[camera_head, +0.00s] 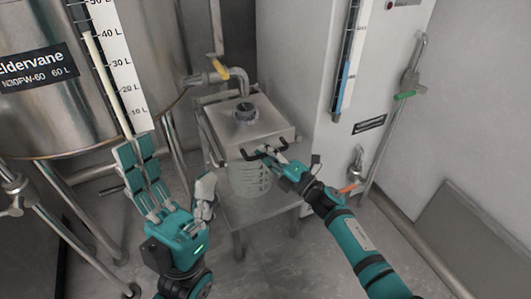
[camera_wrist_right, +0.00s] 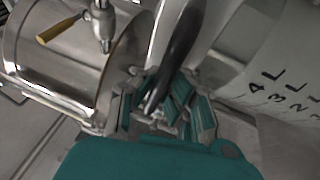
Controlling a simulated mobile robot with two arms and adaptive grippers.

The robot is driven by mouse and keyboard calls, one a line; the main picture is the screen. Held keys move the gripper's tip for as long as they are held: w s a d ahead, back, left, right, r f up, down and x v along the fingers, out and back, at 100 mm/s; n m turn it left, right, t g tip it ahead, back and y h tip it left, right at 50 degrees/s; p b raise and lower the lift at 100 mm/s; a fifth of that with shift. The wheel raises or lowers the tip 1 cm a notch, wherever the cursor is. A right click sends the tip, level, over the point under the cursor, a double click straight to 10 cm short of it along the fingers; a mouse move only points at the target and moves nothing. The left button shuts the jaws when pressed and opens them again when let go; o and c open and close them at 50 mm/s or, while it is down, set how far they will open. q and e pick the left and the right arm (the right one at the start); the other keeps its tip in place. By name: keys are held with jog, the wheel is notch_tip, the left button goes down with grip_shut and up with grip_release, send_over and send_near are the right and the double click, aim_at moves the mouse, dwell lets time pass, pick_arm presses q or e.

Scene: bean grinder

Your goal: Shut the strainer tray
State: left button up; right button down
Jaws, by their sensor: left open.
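The strainer tray's pale box (camera_head: 270,124) sits on a metal stand under a bent outlet pipe, with a dark round fitting on top. A black bar handle (camera_head: 249,156) sticks out at its front; how far the tray is out is hard to tell. My right gripper (camera_head: 272,158) is at this handle. In the right wrist view the black handle (camera_wrist_right: 182,50) runs down between the teal fingers of my right gripper (camera_wrist_right: 165,105), which look closed around it. My left gripper (camera_head: 160,175) is open and empty, fingers spread, left of the stand.
A marked clear bucket (camera_head: 250,180) stands below the tray on the stand's shelf. A large steel tank (camera_head: 40,100) with pipe legs is at the left. A white cabinet (camera_head: 318,95) and a wall pipe (camera_head: 385,140) are at the right. The floor in front is clear.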

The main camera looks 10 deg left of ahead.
jog(key=c, duration=2)
grip_release()
jog(key=o, duration=0.7)
jog(key=shift+c, duration=0.2)
jog(key=shift+d, duration=0.1)
jog(key=v, duration=1.2)
